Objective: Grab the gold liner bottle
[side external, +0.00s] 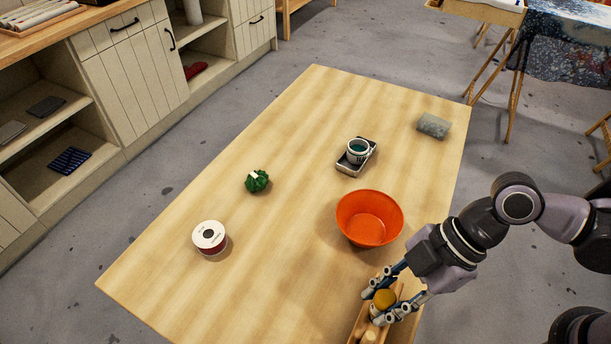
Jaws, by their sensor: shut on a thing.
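The gold liner bottle (385,298) shows as a rounded gold-yellow shape between the fingers of my gripper (376,304). My gripper reaches in from the right and is shut on it. The fingers hide part of the bottle. It is at a narrow wooden tray (356,326) at the table's front edge. I cannot tell whether the bottle still rests in the tray or is lifted a little.
An orange bowl (370,218) stands just behind my gripper. Farther off on the wooden table (290,170) are a cup (357,151) on a dark-edged block, a grey block (433,125), a green object (257,181) and a white-topped spool (209,237). The table's left-front area is clear.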

